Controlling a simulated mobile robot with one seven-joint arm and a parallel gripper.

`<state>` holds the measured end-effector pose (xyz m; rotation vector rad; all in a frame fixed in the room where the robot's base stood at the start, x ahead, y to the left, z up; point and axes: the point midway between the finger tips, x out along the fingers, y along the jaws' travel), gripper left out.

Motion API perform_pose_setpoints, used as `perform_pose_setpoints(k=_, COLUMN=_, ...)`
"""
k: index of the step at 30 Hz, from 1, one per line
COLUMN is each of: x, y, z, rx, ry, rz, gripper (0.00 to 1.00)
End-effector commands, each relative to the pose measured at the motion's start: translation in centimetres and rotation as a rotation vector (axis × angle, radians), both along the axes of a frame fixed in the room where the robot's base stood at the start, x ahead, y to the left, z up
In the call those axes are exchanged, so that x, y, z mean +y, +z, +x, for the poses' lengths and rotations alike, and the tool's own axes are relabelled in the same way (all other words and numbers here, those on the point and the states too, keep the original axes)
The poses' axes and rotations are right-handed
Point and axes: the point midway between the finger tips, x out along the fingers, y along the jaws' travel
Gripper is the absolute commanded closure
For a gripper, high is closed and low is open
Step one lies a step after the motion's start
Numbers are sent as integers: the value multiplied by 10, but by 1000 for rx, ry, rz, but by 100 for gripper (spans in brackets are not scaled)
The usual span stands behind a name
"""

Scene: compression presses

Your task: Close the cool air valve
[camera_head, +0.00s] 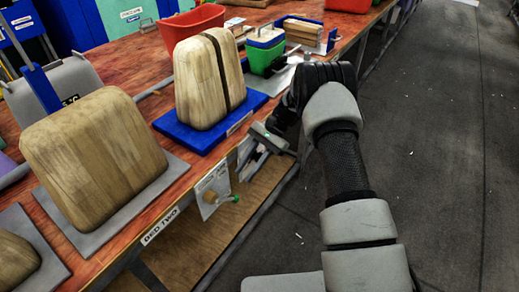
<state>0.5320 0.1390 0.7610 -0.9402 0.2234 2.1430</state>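A small light panel (211,190) is fixed to the front edge of the bench. A valve with a green knob (234,198) sticks out from it to the right. I cannot read the panel's label, so I cannot tell if this is the cool air valve. My arm reaches in from the bottom right, and my gripper (268,137) is at the bench edge, above and to the right of the green knob and apart from it. A second light panel (246,152) with a greenish spot shows beside the gripper, partly hidden. The fingers are too small and dark to tell their opening.
On the bench (118,238) stand wooden blocks on a blue plate (190,138) and a grey plate (75,225). A red bin (190,25) and a green-and-blue box (265,48) stand farther back. A shelf (215,240) lies below. The dark floor (440,130) at right is open.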

Motion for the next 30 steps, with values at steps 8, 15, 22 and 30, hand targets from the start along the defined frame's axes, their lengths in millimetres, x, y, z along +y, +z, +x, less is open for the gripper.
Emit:
perform_pose_setpoints(k=8, x=-35, y=41, z=26, rx=-3, ry=-2, rz=1, gripper=72)
perform_pose_setpoints(k=15, x=-47, y=55, z=35, rx=0, ry=0, rz=0, gripper=72)
perform_pose_setpoints(k=22, x=-47, y=56, z=35, rx=1, ry=0, rz=1, gripper=72)
perform_pose_setpoints(k=30, x=-43, y=51, z=25, rx=-170, ry=193, rz=54, gripper=100)
